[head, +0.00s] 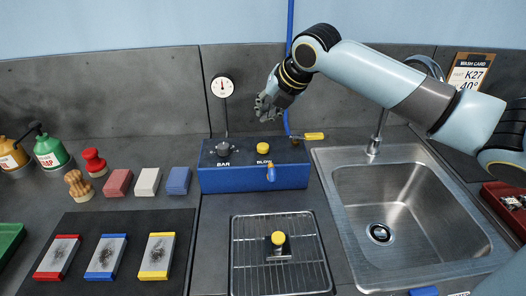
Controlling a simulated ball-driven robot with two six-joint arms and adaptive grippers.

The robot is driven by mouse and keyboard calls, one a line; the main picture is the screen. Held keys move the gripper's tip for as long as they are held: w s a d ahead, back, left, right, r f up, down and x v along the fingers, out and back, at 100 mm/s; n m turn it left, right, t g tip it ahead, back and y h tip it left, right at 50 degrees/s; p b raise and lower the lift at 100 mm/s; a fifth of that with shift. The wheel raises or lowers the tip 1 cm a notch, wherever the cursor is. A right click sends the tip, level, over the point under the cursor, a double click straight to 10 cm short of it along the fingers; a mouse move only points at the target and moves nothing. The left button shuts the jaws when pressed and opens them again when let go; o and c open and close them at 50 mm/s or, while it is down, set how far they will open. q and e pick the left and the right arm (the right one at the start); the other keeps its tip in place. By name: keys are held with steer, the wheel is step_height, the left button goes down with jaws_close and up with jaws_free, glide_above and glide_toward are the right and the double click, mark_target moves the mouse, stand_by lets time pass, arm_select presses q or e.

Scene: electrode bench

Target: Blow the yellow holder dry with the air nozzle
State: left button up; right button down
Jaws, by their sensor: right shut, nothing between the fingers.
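A holder with a round yellow knob (278,238) and a dark square base sits on the wire rack (243,262), in front of the blue air box (225,179). The box has a dark BAR knob (224,149), a yellow BLOW button (263,147) and a small blue-and-yellow nozzle (271,172) on its front. A lever with a yellow handle (314,136) is at its right end, by a blue pipe. My right gripper (263,109) is shut and empty, in the air above the back of the box. My left gripper is out of view.
A pressure gauge (222,87) stands behind the box. A steel sink (400,200) with a tap is at right. At left are a dark mat (130,225) with smudged red, blue and yellow-edged blocks, pads (148,181), brushes (94,162) and soap bottles (50,150).

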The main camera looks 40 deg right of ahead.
steer(key=b, duration=0.3)
glide_above(265, 144)
step_height(265, 144, down, 4)
steer(key=shift+f, duration=0.2)
steer(key=shift+f+b, duration=0.35)
steer(key=shift+f, duration=0.3)
steer(key=shift+w, duration=0.1)
stand_by(0.4)
steer(key=shift+f, duration=0.35)
steer(key=shift+f+b, duration=0.6)
steer(key=shift+f, duration=0.05)
stand_by(0.7)
steer(key=shift+r, duration=0.1)
steer(key=shift+r+p, duration=0.95)
steer(key=shift+r, duration=0.05)
